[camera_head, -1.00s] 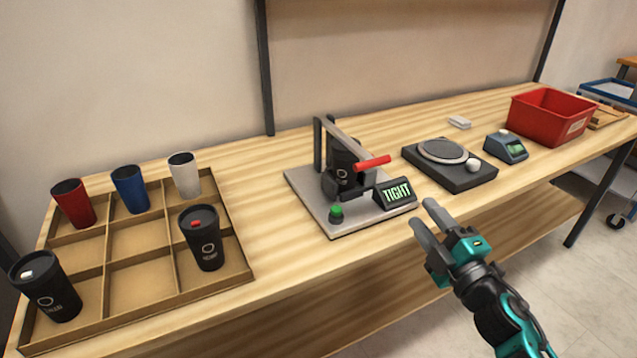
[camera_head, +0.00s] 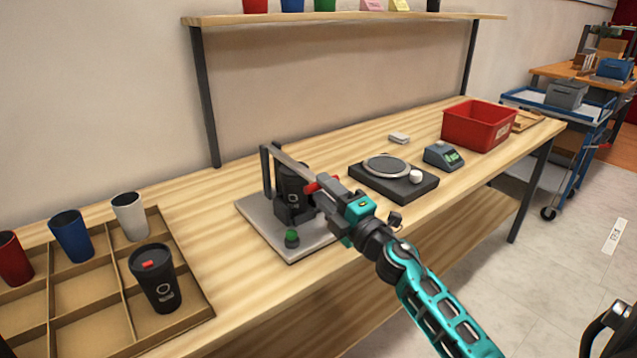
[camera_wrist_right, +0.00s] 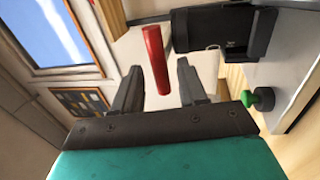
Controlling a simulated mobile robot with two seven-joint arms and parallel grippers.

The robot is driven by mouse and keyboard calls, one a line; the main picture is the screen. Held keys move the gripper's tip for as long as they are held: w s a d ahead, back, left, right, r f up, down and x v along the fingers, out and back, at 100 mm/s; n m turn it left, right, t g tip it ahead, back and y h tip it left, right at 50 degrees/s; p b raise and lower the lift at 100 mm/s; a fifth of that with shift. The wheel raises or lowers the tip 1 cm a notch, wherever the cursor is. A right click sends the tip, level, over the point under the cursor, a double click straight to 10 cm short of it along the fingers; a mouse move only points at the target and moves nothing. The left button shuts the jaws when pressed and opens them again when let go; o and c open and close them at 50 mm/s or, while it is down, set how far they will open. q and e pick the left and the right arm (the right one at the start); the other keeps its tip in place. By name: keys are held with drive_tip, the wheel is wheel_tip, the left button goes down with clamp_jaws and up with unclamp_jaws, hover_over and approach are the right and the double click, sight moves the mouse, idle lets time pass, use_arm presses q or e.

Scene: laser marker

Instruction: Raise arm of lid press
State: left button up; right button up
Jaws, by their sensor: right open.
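The lid press (camera_head: 268,222) stands on the table with a grey base plate, a metal arm (camera_head: 298,166) lying lowered over a black cup (camera_head: 292,188), and a red handle (camera_head: 318,185) on the arm's end. My right gripper (camera_head: 322,193) is at the handle and partly covers it in the head view. In the right wrist view the red handle (camera_wrist_right: 156,62) stands between the two open fingers (camera_wrist_right: 160,85), with gaps at both sides. The press's display is hidden behind my gripper. A green button (camera_head: 292,238) sits on the base plate. My left gripper is not in view.
A divided tray (camera_head: 85,300) with several cups is at the left. A scale (camera_head: 395,182), a small device (camera_head: 443,156) and a red bin (camera_head: 480,124) stand right of the press. A shelf (camera_head: 345,17) runs above the table.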

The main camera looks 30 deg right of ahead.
drive_tip(key=shift+x, duration=1.4)
clamp_jaws()
